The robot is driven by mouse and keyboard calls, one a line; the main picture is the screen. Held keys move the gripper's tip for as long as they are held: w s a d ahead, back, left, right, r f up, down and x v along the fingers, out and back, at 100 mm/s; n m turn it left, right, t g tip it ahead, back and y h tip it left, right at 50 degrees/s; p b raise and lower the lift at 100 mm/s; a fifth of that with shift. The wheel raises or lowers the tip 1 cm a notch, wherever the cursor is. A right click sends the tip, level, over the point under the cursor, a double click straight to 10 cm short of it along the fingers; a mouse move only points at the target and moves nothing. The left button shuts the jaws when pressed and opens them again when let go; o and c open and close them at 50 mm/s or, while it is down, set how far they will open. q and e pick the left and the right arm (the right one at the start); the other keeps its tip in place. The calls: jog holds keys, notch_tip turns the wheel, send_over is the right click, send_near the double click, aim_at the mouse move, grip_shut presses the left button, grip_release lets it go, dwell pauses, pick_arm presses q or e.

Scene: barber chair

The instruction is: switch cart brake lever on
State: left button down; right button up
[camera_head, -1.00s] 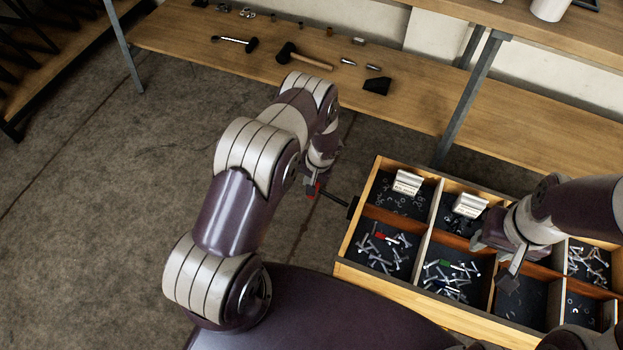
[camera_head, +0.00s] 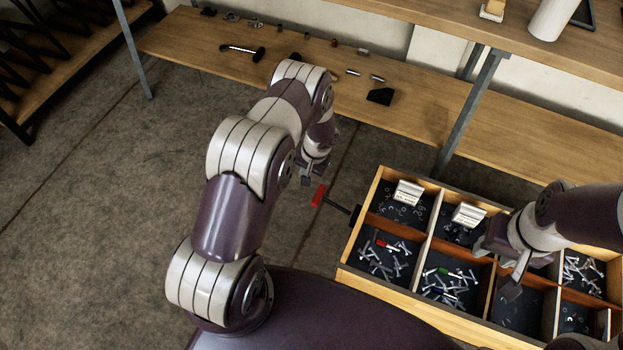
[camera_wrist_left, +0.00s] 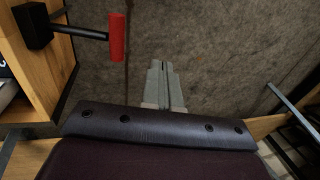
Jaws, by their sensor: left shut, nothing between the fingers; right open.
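The brake lever (camera_head: 319,196) has a red grip on a black rod that juts from a black mount on the left side of the cart tray (camera_head: 373,271). In the left wrist view the red grip (camera_wrist_left: 117,37) shows at upper left, with the black rod and mount beside it. My left gripper (camera_head: 306,178) is shut and empty, just above and left of the red grip, apart from it. Its closed fingers show in the left wrist view (camera_wrist_left: 160,66), to the right of the grip. My right gripper (camera_head: 494,268) is open over the tray's compartments.
The wooden tray is divided into compartments with screws, small rings and white-labelled boxes (camera_head: 468,214). A wooden shelf (camera_head: 210,52) behind holds a hammer (camera_head: 242,50) and other small tools. The concrete floor (camera_head: 110,220) at left is clear.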

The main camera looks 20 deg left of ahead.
pick_arm(q)
jog(key=a+r, duration=0.2)
jog(key=r, duration=0.1)
jog(key=a+r+p, duration=0.1)
jog(key=shift+r, duration=0.4)
